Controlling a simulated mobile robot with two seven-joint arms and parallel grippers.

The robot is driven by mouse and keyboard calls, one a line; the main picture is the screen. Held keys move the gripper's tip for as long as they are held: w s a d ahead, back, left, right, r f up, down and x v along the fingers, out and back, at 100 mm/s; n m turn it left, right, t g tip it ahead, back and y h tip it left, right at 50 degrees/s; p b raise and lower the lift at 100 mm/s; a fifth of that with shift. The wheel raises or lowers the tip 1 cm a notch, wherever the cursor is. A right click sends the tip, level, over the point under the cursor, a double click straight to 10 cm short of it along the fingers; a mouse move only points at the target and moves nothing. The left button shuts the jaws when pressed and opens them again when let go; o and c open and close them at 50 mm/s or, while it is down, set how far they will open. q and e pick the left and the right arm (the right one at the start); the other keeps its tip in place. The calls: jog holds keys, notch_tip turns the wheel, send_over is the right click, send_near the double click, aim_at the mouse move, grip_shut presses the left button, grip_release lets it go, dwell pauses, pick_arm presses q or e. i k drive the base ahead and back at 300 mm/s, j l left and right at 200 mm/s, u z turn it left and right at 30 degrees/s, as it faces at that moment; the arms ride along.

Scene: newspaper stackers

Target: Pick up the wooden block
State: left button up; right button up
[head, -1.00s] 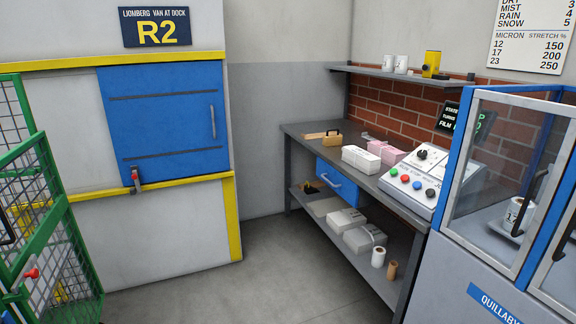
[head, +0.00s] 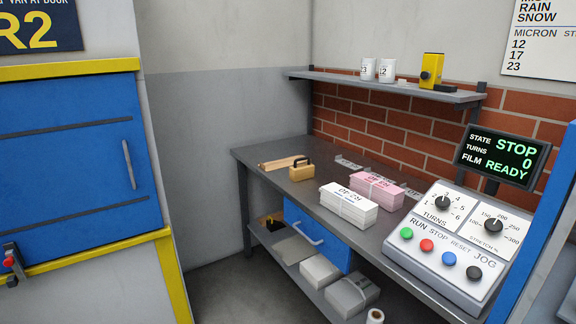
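The wooden block (head: 296,174) appears to be the small tan piece with a dark handle-like part on top. It stands on the grey workbench (head: 262,152), toward its far left end. A flat light-brown wooden strip (head: 280,163) lies just behind and to the left of it. Neither of my grippers shows in the head view.
White (head: 348,203) and pink (head: 377,188) bundles lie right of the block. A control panel (head: 446,240) with a display (head: 499,157) stands at the bench's near right. A shelf (head: 390,86) hangs above. A blue drawer (head: 317,237) is below. A blue door (head: 75,150) is left.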

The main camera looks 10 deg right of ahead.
aim_at(301, 172)
jog(key=i+j+z, duration=0.1)
jog(key=i+z, duration=0.3)
jog(key=i+j+z, duration=0.35)
jog(key=i, duration=0.2)
jog(key=i+j+z, duration=0.4)
jog(key=i+l, duration=0.05)
jog(key=l, duration=0.05)
